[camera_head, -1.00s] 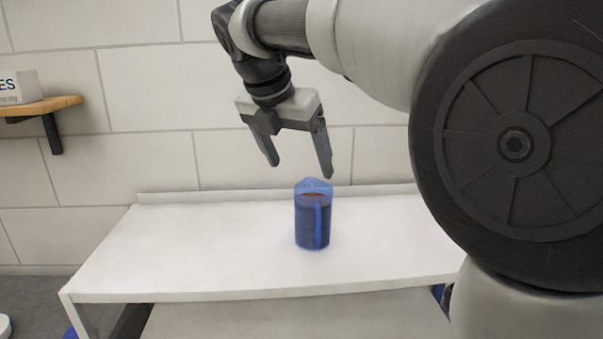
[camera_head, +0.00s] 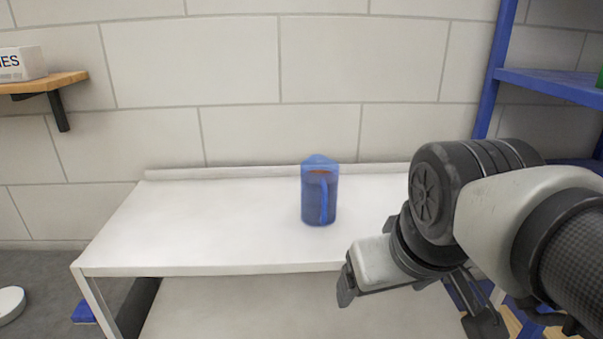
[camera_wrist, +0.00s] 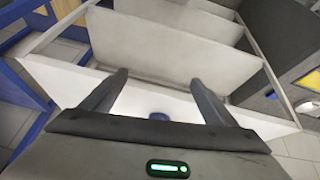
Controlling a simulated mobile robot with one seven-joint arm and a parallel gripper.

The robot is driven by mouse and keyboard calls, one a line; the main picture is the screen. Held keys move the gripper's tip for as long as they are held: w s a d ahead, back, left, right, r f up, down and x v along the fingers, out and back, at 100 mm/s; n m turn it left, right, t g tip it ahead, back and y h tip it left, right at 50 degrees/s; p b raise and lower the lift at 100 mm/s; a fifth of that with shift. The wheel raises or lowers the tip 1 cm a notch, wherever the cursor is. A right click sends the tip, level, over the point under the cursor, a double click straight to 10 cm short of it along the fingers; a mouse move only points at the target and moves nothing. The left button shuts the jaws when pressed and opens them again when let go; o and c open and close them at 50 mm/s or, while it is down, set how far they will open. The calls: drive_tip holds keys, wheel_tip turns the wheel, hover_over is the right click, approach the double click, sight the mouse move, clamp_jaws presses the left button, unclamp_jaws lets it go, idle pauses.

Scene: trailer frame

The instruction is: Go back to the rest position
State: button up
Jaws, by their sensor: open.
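My gripper (camera_wrist: 160,78) is open, with two dark fingers spread apart and nothing between their tips in the wrist view. In the head view my gripper is at the lower right, in front of the white table's front edge and apart from the jug, and its fingers are partly hidden. A translucent blue jug (camera_head: 319,195) with dark reddish-brown contents stands upright on the white table (camera_head: 190,225). A small blue patch shows low between the fingers in the wrist view; I cannot tell whether it is the jug.
A wooden wall shelf (camera_head: 55,82) holding a white box (camera_head: 22,64) is at the left. A blue rack (camera_head: 550,82) stands at the right. A white round object (camera_head: 10,303) and a blue item (camera_head: 84,312) lie low at the left. The tabletop left of the jug is clear.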

drive_tip(key=shift+s+f+m, duration=0.55)
drive_tip(key=shift+m, duration=0.15)
wheel_tip(320, 180, up, 3)
drive_tip(key=p, duration=0.3)
drive_tip(key=shift+r, duration=0.1)
